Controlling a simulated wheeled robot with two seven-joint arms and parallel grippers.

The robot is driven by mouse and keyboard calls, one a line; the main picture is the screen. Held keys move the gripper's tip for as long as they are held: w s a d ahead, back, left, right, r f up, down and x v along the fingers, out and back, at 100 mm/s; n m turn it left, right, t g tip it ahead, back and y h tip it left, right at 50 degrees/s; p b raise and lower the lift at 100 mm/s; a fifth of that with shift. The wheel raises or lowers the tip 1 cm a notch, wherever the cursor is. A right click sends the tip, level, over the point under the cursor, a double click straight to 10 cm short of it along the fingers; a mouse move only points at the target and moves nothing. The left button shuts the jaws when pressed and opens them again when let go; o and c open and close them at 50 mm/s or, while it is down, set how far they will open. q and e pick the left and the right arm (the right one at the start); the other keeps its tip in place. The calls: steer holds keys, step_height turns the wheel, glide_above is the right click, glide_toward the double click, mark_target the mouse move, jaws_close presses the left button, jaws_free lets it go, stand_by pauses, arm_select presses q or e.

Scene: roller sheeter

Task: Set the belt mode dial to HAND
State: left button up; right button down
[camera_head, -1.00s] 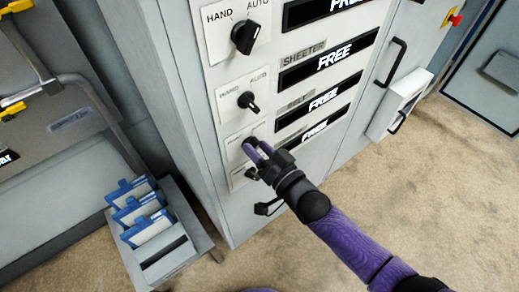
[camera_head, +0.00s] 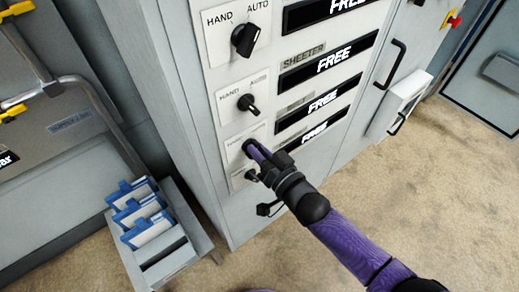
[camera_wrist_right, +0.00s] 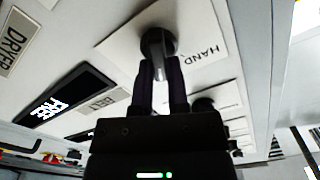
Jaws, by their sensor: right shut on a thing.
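The gripped dial (camera_wrist_right: 157,40) is a black knob on a white plate that reads HAND to its right in the right wrist view. A BELT label (camera_wrist_right: 103,102) is on the panel beside that plate. My right gripper (camera_wrist_right: 160,75) is shut on the knob, with one finger on each side of it. In the head view the right gripper (camera_head: 257,152) reaches up from the lower right to the third dial down and hides most of it. I cannot tell exactly where the knob points. My left gripper is not in view.
Two HAND/AUTO dials (camera_head: 245,39) and (camera_head: 248,103) sit above the gripped one, and a small dial (camera_head: 251,174) just below. Displays reading FREE (camera_head: 330,62) line the panel. A rack (camera_head: 165,245) with blue-edged cards stands at lower left. The floor at right is clear.

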steer(key=n, duration=0.7)
steer(key=n+p, duration=0.1)
steer(key=n, duration=0.2)
steer(key=shift+s+a+n, duration=0.25)
steer(key=shift+a+n, duration=0.05)
steer(key=shift+n, duration=0.4)
steer(key=c, duration=0.6)
jaws_free()
steer(key=p+v, duration=0.2)
steer(key=v, duration=0.8)
